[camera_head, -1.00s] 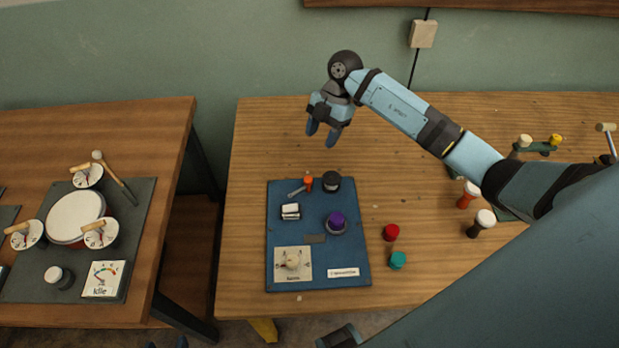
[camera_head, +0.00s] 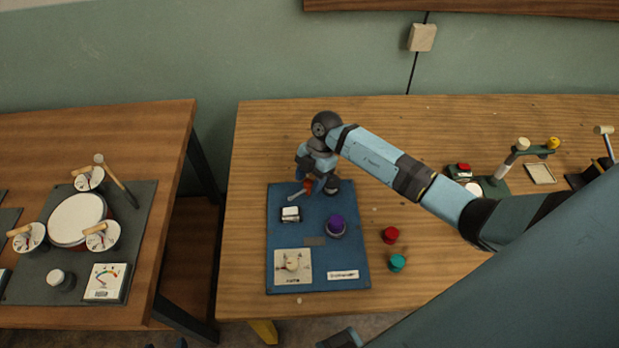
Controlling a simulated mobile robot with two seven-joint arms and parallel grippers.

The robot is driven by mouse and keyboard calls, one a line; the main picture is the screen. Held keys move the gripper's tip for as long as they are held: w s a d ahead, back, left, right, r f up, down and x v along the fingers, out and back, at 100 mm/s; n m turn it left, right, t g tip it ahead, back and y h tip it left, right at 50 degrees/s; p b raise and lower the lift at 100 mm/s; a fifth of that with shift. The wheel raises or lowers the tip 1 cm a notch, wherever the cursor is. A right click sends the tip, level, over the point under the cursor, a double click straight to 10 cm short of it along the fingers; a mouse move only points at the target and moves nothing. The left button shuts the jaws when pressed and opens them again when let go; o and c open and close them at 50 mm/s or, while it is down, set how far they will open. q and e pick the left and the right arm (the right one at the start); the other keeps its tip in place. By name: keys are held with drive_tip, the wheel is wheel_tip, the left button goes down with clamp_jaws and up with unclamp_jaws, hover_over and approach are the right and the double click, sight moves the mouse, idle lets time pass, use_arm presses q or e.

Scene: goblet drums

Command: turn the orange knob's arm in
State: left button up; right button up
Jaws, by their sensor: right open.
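The orange knob (camera_head: 308,184) stands near the back left of a blue board on the middle table. Its grey arm (camera_head: 297,195) sticks out to the left and toward the front. My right gripper (camera_head: 318,186) is open, pointing down, with its fingers at the knob. The fingers partly hide the knob and the dark round knob to its right. I cannot tell whether they touch the orange knob. Only small dark bluish tips show at the bottom edge left of centre, perhaps my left gripper (camera_head: 180,343); its jaws cannot be made out.
The blue board (camera_head: 350,255) also holds a purple knob (camera_head: 336,225), a white switch (camera_head: 290,214) and a cream dial plate (camera_head: 293,266). Red (camera_head: 390,235) and teal (camera_head: 398,262) pieces stand right of it. A drum board (camera_head: 135,210) lies on the left table.

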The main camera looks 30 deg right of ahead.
drive_tip(key=shift+c, duration=0.2)
drive_tip(key=c, duration=0.9)
